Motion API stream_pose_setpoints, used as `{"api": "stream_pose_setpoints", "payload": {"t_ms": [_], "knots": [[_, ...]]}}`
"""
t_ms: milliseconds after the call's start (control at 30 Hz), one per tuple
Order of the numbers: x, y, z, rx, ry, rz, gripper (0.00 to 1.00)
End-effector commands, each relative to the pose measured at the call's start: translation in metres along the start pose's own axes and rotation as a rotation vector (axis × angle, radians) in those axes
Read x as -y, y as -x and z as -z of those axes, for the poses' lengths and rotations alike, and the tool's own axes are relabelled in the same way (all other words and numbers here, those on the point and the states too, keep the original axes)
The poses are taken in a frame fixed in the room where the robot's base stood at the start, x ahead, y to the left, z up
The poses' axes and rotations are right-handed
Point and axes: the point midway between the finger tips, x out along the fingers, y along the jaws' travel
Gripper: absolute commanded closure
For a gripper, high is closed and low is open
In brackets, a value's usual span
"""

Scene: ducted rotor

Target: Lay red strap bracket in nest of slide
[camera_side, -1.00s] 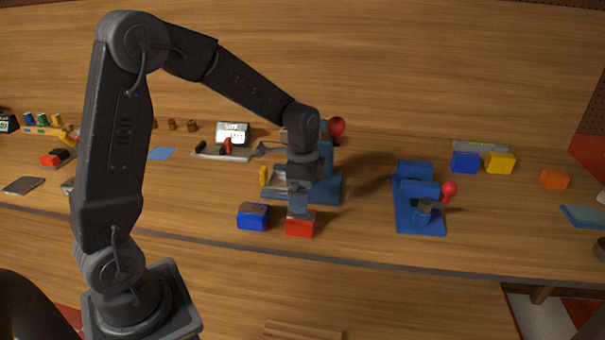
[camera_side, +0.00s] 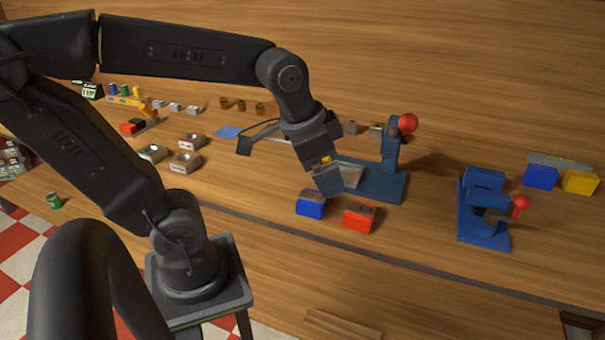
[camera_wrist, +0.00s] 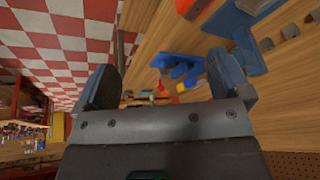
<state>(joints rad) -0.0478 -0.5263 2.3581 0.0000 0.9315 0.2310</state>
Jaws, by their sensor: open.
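The press column and red ball handle (camera_side: 408,122) stand close right of my gripper. A second blue press (camera_side: 484,215) stands further right. Yellow (camera_side: 580,182) and blue (camera_side: 541,177) blocks lie beyond. Bare bench lies between the red block and the second press.

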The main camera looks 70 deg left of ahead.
Motion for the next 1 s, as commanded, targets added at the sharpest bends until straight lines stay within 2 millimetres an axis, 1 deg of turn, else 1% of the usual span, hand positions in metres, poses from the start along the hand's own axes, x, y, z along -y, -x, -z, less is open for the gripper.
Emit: {"api": "stream_pose_setpoints", "payload": {"t_ms": [33,133,200,267,333,767,867,967,1000], "knots": [[-0.006,0.006,-0.011,-0.035,0.042,0.001,0.05],[-0.014,0.01,-0.026,-0.081,0.12,-0.001,0.05],[-0.017,0.012,-0.033,-0.101,0.157,-0.004,0.05],[-0.018,0.013,-0.036,-0.111,0.176,-0.006,0.0],[-0.019,0.013,-0.038,-0.115,0.187,-0.007,0.0],[-0.018,0.013,-0.037,-0.112,0.2,-0.007,0.0],[-0.015,0.011,-0.03,-0.092,0.283,-0.009,0.0],[-0.009,0.007,-0.017,-0.048,0.469,-0.008,0.0],[-0.005,0.005,-0.01,-0.026,0.567,-0.006,0.0]]}}
